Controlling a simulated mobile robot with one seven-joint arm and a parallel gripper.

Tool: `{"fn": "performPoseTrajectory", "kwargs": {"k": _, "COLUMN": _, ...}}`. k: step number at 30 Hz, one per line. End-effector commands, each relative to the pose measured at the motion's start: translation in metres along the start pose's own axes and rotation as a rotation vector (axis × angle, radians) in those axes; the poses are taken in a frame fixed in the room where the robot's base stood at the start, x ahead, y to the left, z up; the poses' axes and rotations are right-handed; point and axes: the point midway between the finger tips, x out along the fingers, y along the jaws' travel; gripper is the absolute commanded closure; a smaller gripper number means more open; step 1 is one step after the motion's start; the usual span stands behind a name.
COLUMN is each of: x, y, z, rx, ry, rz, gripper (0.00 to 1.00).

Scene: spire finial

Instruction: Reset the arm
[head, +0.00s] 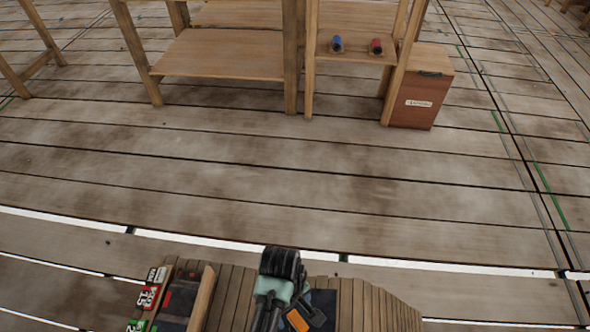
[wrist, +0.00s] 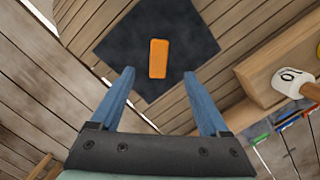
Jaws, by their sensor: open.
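My gripper (wrist: 159,74) shows in the wrist view, with its two blue fingers spread wide and nothing between them. Beyond the fingertips, an orange block (wrist: 158,58) lies on a dark square mat (wrist: 188,25) on a slatted wooden surface. The fingers look apart from the block. In the head view my arm (head: 277,280) is folded low at the bottom centre, and its fingertips cannot be made out there. The orange block (head: 297,320) shows partly beside it, with part of the dark mat (head: 323,300).
A wooden tray (wrist: 262,75) holds a white object (wrist: 290,80) marked with a dark ring. A wooden shelf (head: 220,54) stands ahead; blue (head: 336,42) and red (head: 376,46) cylinders lie on its right part. A brown box (head: 417,95) stands beside it. The plank floor between is clear.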

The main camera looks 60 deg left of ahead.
Motion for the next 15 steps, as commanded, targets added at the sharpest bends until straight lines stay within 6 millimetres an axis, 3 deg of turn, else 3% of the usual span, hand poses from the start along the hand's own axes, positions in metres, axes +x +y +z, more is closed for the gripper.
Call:
{"fn": "performPoseTrajectory", "kwargs": {"k": 3, "x": -0.011, "y": 0.000, "z": 0.000, "rx": 0.000, "ry": 0.001, "rz": 0.001, "gripper": 0.21}}
{"fn": "performPoseTrajectory", "kwargs": {"k": 12, "x": -0.014, "y": 0.000, "z": 0.000, "rx": 0.000, "ry": 0.000, "rz": 0.001, "gripper": 0.21}}
{"fn": "performPoseTrajectory", "kwargs": {"k": 15, "x": -0.021, "y": 0.013, "z": -0.003, "rx": 0.029, "ry": 0.026, "rz": 0.029, "gripper": 0.21}}
